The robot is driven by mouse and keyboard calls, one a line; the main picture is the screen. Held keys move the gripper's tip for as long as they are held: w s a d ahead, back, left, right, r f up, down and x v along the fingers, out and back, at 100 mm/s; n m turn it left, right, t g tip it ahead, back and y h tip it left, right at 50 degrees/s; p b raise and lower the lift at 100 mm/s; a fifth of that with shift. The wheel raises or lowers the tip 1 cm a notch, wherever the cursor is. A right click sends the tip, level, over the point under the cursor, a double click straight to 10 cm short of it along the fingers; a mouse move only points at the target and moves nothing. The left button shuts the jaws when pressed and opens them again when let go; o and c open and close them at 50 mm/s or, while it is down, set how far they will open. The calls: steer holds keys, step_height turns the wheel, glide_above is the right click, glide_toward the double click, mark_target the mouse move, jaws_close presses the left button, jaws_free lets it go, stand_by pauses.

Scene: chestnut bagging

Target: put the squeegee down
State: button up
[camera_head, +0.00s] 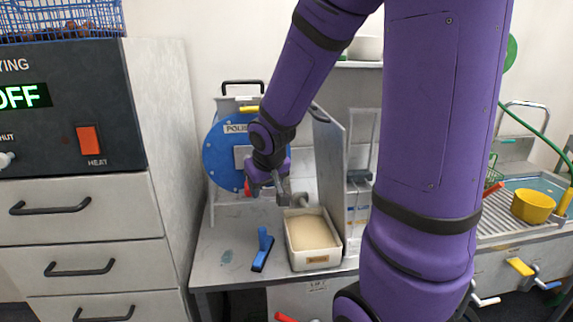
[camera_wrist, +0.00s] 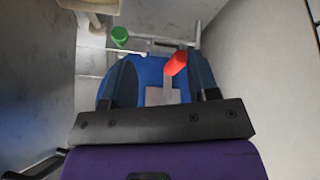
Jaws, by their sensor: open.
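The blue squeegee (camera_head: 263,247) rests on the grey bench top (camera_head: 225,235), near its front edge and left of the pale tray. A dark strip runs along its lower end. My gripper (camera_head: 281,193) is above and behind the squeegee, clear of it, beside the blue round machine. In the wrist view my gripper (camera_wrist: 163,75) has its two dark fingers spread apart. A red handle on the machine shows between them in the picture; I cannot tell how near it is. I cannot make out the squeegee in the wrist view.
The blue round machine (camera_head: 222,153) stands at the back of the bench. A tray of pale material (camera_head: 316,262) sits at the front, below an upright grey panel (camera_head: 328,165). A drawer cabinet (camera_head: 85,215) is at left. A yellow pot (camera_head: 533,206) stands by the sink at right.

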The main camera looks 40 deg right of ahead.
steer(key=s+a+r+n+y, duration=0.1)
steer(key=s+a+r, duration=0.4)
steer(key=s+r, duration=0.2)
steer(key=s+a+r+n+y, duration=0.1)
steer(key=s+a+r, duration=0.3)
steer(key=s+r, duration=0.4)
steer(key=s, duration=0.3)
steer(key=shift+s+a+r+t, duration=0.3)
steer(key=shift+s+a, duration=0.1)
steer(key=shift+o, duration=0.3)
